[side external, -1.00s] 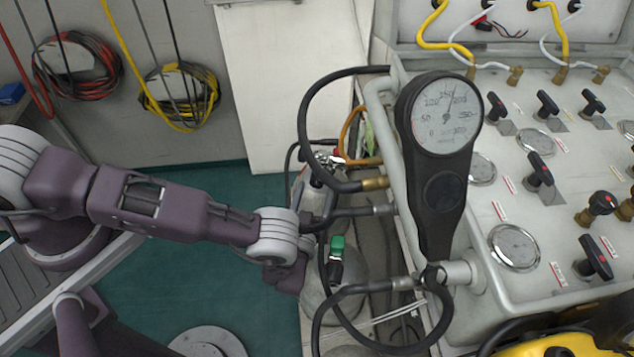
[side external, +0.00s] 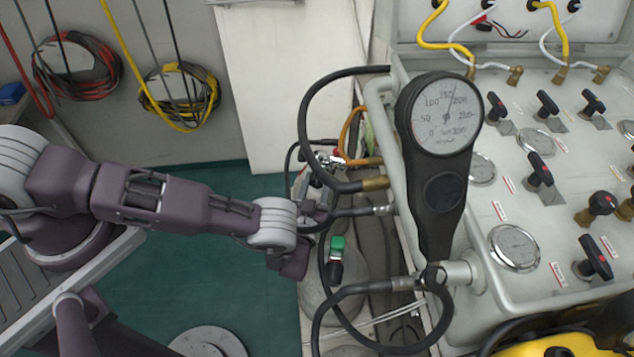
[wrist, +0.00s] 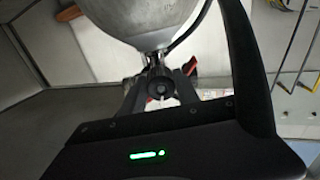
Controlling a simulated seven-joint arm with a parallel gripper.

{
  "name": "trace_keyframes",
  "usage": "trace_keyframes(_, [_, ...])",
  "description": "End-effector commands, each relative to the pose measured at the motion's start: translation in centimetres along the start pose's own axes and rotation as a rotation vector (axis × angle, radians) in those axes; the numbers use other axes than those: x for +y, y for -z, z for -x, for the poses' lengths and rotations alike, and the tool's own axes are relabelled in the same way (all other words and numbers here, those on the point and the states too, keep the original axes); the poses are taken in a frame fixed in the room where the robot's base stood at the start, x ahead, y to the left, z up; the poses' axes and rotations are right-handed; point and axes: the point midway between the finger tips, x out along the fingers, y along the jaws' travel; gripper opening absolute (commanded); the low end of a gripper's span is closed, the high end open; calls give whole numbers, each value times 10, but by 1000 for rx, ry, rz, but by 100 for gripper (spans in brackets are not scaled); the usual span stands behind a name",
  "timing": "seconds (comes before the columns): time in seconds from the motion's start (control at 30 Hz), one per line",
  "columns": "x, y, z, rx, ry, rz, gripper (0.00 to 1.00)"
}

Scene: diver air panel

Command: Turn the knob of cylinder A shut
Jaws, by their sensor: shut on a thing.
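In the wrist view a grey metal cylinder (wrist: 150,14) fills the top, neck downward in the picture. A round dark knob (wrist: 158,89) sits at the end of its valve. My gripper (wrist: 160,88) is shut on this knob, one finger on each side. In the side view my wrist is left of the hoses, and the fingers and held knob are hard to make out there. A valve with a red part (side external: 337,153) shows just behind. I cannot read a label marking the cylinder as A.
A large round gauge (side external: 446,113) on a black stem stands right of my wrist. Black hoses (side external: 303,110) loop close around the gripper. A green-topped fitting (side external: 337,243) is just below right. The white panel (side external: 520,185) with several knobs and dials fills the right.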

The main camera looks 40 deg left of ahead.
Motion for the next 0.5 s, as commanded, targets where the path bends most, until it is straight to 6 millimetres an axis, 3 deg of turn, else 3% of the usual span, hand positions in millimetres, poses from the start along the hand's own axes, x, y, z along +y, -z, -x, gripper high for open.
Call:
trace_keyframes(0.27, [0,0,0,4,0,-131,0])
trace_keyframes(0.5, [-1,-1,0,13,0,-346,0])
